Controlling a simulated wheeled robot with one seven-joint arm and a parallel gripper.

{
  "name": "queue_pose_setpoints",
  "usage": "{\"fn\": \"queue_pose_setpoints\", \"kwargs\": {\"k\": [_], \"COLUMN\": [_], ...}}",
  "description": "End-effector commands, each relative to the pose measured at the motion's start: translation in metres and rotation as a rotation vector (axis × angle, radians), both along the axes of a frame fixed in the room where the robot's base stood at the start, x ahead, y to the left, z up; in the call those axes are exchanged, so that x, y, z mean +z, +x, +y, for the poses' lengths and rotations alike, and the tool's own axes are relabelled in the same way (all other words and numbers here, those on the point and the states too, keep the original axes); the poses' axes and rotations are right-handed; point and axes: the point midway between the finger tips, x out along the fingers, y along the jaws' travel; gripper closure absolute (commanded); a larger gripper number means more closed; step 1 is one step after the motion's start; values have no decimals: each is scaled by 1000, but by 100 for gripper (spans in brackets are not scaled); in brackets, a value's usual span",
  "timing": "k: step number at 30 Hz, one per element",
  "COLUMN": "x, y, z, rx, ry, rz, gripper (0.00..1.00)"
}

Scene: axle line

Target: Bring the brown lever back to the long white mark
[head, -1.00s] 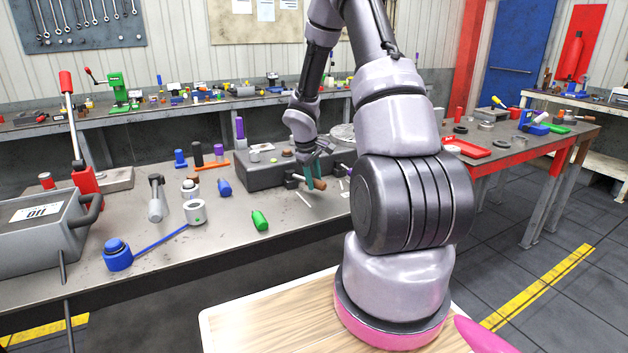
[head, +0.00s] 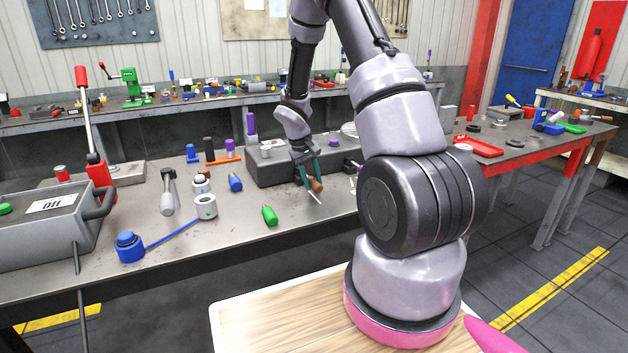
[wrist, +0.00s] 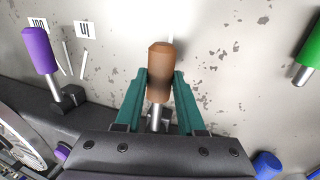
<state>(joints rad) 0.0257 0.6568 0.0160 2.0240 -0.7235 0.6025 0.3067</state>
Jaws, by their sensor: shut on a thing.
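The brown lever (head: 316,185) sticks out from the front of the dark grey housing (head: 272,172). My gripper (head: 312,182) is shut on it, with a teal finger on each side. In the wrist view the brown lever (wrist: 159,70) points up between the fingertips (wrist: 160,92), its metal shaft showing below. A white mark (head: 315,197) lies on the bench just beyond the handle's end. In the wrist view only a sliver of white mark (wrist: 171,38) shows past the tip; the rest is hidden by the handle.
A green-handled piece (head: 269,215) and a blue one (head: 235,182) are left of my gripper in the head view.

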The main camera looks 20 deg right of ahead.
Motion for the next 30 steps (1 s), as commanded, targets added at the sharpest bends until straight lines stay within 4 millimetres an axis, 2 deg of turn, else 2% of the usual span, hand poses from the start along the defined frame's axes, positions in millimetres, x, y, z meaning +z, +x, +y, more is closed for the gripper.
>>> {"fn": "queue_pose_setpoints", "kwargs": {"k": [1, 2, 3, 4, 13, 17, 30], "x": [0, 0, 0, 0, 1, 10, 88], "y": [0, 0, 0, 0, 0, 1, 0], "z": [0, 0, 0, 0, 0, 2, 23], "rx": [0, 0, 1, 1, 2, 2, 2], "ry": [0, 0, 0, 0, 0, 0, 0], "rz": [-1, -1, -1, -1, 0, -4, -4], "gripper": [100, 54, 39, 31, 31, 31, 31]}}
